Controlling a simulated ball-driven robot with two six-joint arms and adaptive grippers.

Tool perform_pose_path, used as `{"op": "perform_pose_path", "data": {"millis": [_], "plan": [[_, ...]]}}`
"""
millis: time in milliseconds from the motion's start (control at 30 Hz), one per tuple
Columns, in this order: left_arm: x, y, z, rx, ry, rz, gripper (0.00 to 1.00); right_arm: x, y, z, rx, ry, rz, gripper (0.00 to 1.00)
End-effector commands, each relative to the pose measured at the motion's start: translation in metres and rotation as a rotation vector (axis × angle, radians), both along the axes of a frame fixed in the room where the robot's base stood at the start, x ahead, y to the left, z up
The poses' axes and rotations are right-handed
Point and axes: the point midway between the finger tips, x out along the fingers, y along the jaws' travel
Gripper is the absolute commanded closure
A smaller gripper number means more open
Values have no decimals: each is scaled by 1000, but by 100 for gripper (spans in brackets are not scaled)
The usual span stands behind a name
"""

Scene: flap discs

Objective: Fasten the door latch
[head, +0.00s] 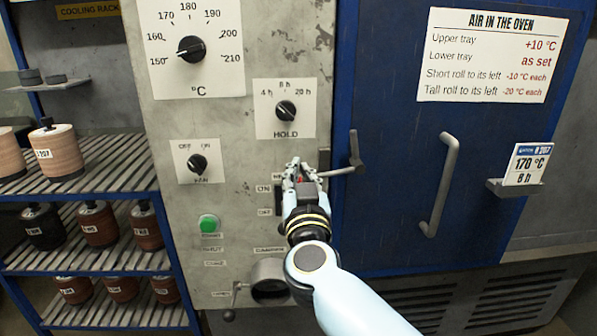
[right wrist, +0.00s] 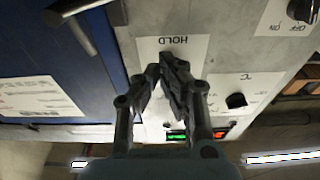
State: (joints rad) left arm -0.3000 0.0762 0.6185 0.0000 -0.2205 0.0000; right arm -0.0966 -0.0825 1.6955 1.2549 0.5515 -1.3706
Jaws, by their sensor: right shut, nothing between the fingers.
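The blue oven door (head: 390,230) stands against the grey control panel (head: 160,110) and looks closed. The door latch (head: 355,150) is a grey lever at the door's left edge, with an upright part and a bar reaching left toward the panel. My right gripper (head: 297,168) is in front of the panel, just left of the latch bar; I cannot tell whether they touch. In the right wrist view the fingers (right wrist: 163,68) are shut and empty, and a grey bar (right wrist: 75,25), probably the latch, shows at upper left. My left gripper is not in view.
A long grey door handle (head: 441,185) sits right of the latch. The HOLD knob (head: 285,110) is above my gripper, with the FAN knob (head: 197,162) and green button (head: 209,223) to the left. A cooling rack (head: 90,190) with several rolls stands far left.

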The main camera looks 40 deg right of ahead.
Motion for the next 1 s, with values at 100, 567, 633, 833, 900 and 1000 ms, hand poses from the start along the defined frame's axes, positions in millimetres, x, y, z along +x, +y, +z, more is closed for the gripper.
{"op": "perform_pose_path", "data": {"millis": [100, 567, 633, 833, 900, 1000], "plan": [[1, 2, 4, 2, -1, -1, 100, 20, -12, 6, -4, -4, 1, 100], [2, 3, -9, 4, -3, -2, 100, 69, -43, -14, -1, 3, -1, 100], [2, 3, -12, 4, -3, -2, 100, 68, -42, -20, -1, 2, -1, 100], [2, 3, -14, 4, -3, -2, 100, 66, -41, -26, -1, 0, -1, 100], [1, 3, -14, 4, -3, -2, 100, 66, -41, -26, -1, 0, -1, 100], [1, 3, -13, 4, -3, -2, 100, 66, -40, -26, -1, 0, -1, 100]]}}
